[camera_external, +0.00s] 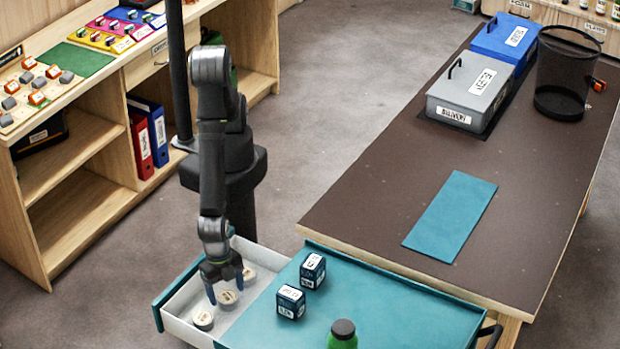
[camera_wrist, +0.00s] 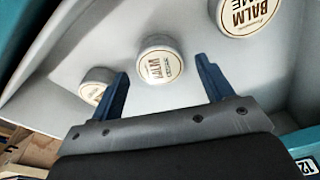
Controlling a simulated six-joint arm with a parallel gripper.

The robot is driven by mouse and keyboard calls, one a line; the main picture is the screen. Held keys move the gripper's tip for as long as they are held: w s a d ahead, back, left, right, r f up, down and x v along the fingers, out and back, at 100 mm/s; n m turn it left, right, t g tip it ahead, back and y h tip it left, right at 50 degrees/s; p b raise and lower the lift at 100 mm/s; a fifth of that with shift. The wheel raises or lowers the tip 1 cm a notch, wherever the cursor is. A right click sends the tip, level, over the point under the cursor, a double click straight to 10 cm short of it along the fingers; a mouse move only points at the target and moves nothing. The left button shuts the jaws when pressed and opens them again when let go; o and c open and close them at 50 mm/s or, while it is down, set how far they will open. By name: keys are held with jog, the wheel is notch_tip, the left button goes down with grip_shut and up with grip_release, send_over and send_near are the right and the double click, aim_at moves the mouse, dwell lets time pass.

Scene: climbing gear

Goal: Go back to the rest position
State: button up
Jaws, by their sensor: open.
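My gripper (camera_external: 225,284) points down into an open drawer (camera_external: 178,312) of the teal cabinet. In the wrist view its two blue fingers (camera_wrist: 165,88) are spread apart. A round balm tin (camera_wrist: 160,64) lies ahead of the gap between the fingertips, and I see no finger touching it. A second tin (camera_wrist: 97,84) is by the left finger and is partly hidden by it. A third tin (camera_wrist: 246,14) is at the top right, cut by the picture edge. In the external view, one tin (camera_external: 203,321) lies at the front of the drawer, with the others near my gripper.
The teal cabinet top (camera_external: 375,300) holds two dark labelled boxes (camera_external: 313,270) (camera_external: 291,302) and a green bottle (camera_external: 342,335). The brown table (camera_external: 365,190) carries a teal mat (camera_external: 450,215), a grey case (camera_external: 474,92), a blue case (camera_external: 506,42) and a mesh bin (camera_external: 566,75). Wooden shelves (camera_external: 85,165) stand left.

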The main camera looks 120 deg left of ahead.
notch_tip(320, 180, up, 22)
jog(key=f, duration=0.1)
jog(key=w+a+n, duration=0.6)
jog(key=w+a, duration=0.9)
jog(key=w, duration=0.2)
jog(key=shift+a+r+y, duration=0.3)
jog(key=shift+y, duration=0.1)
